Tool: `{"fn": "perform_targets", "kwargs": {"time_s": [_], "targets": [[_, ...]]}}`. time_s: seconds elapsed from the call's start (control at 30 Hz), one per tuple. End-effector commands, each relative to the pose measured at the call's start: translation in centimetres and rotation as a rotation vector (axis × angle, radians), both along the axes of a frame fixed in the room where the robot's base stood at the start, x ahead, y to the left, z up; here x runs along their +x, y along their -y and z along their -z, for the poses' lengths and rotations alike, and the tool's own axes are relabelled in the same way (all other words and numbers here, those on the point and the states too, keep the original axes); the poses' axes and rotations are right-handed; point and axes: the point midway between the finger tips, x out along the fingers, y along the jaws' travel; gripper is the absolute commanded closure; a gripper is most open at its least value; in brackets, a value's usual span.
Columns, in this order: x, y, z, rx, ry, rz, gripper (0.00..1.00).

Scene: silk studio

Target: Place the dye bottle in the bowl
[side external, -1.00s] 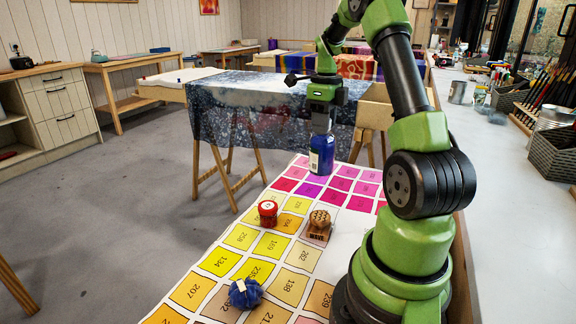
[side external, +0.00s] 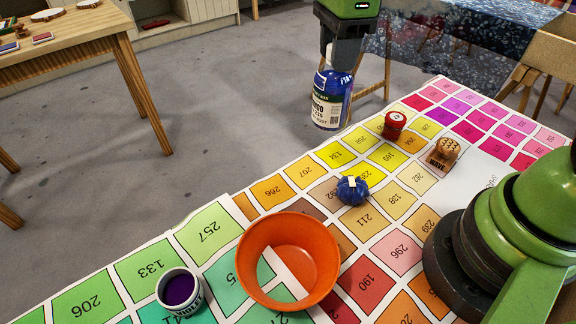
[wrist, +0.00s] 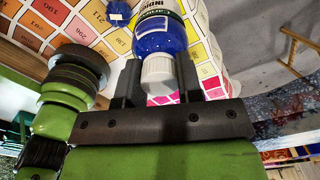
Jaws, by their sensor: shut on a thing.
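The dye bottle is blue with a white and green label (side external: 328,100) and hangs upright in the air in the side view, over the far edge of the chart-covered table. My gripper (side external: 345,52) is above it, shut around its top. In the wrist view the bottle (wrist: 160,38) sits between the two dark fingers of my gripper (wrist: 160,82), its white cap towards the camera. The orange bowl (side external: 325,238) stands on the chart at the front, apart from the bottle to its lower left. A pale strip shows inside the bowl.
A blue bundle (side external: 352,190) lies on the chart between bottle and bowl. A red-lidded jar (side external: 394,125) and a wooden stamp (side external: 442,154) stand further back. A small white pot of purple dye (side external: 179,289) is left of the bowl. My arm's base is at the right.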

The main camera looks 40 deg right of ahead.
Motion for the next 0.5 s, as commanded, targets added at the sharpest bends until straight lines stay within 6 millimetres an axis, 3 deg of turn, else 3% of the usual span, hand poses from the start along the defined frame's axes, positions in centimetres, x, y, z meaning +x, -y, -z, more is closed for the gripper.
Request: {"fn": "perform_targets", "kwargs": {"time_s": [0.03, 0.2, 0.4, 0.5], "targets": [[-0.7, -2.8, -0.1, 0.000, 0.000, -0.106, 1.00], [-4.0, -10.5, -0.1, 0.000, 0.001, -0.422, 1.00], [-9.2, -16.8, -0.2, 0.000, 0.001, -0.742, 1.00], [-11.3, -18.6, -0.2, 0.000, 0.000, -0.850, 1.00]]}}
